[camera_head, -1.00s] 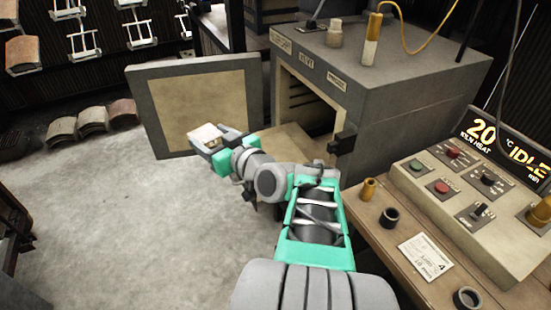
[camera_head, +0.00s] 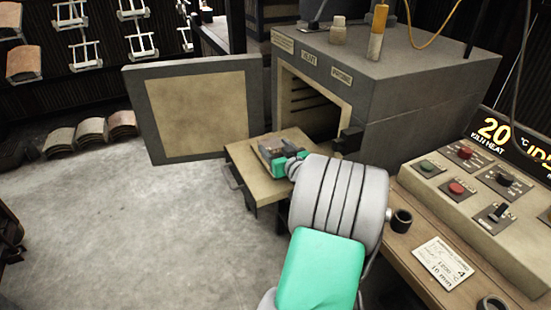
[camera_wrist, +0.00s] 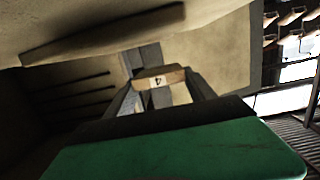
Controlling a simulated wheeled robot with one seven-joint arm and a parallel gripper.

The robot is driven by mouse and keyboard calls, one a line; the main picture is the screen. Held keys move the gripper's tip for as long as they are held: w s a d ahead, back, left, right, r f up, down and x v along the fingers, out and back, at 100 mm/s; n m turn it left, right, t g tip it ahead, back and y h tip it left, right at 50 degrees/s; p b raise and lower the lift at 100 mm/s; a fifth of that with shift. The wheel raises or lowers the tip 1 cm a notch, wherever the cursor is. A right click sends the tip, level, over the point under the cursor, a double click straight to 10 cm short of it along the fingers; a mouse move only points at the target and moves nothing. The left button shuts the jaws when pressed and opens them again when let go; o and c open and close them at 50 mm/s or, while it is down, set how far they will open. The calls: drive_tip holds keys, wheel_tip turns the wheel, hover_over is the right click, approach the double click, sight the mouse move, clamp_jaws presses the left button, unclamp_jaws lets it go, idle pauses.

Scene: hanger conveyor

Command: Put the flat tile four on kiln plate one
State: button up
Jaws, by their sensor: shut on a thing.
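My gripper (camera_head: 282,149) is low over the tan kiln plate (camera_head: 240,163) that sticks out of the kiln's open mouth. In the wrist view the fingers are shut on a small tan tile (camera_wrist: 172,74) with a white label that reads 4. The label appears upside down there. In the head view the fingers and arm largely cover the tile, and I cannot tell whether it touches the plate. No number on the plate is readable.
The kiln (camera_head: 410,75) stands behind, its door (camera_head: 200,110) swung open to the left. A control panel (camera_head: 480,185) is at the right. Curved tiles (camera_head: 90,133) lie by the wall, and hanging frames (camera_head: 80,45) are above.

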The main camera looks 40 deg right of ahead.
drive_tip(key=shift+w+d+f, duration=0.2)
drive_tip(key=shift+w+f, duration=0.05)
drive_tip(key=shift+f, duration=0.15)
drive_tip(key=shift+d+f, duration=0.1)
drive_tip(key=shift+f, duration=1.5)
drive_tip(key=shift+w+f+b, duration=0.1)
drive_tip(key=shift+f+b, duration=0.15)
drive_tip(key=shift+b, duration=0.25)
drive_tip(key=o, duration=1.5)
drive_tip(key=shift+r, duration=0.1)
drive_tip(key=shift+r+p, duration=0.15)
drive_tip(key=shift+p, duration=0.15)
drive_tip(key=v, duration=1.2)
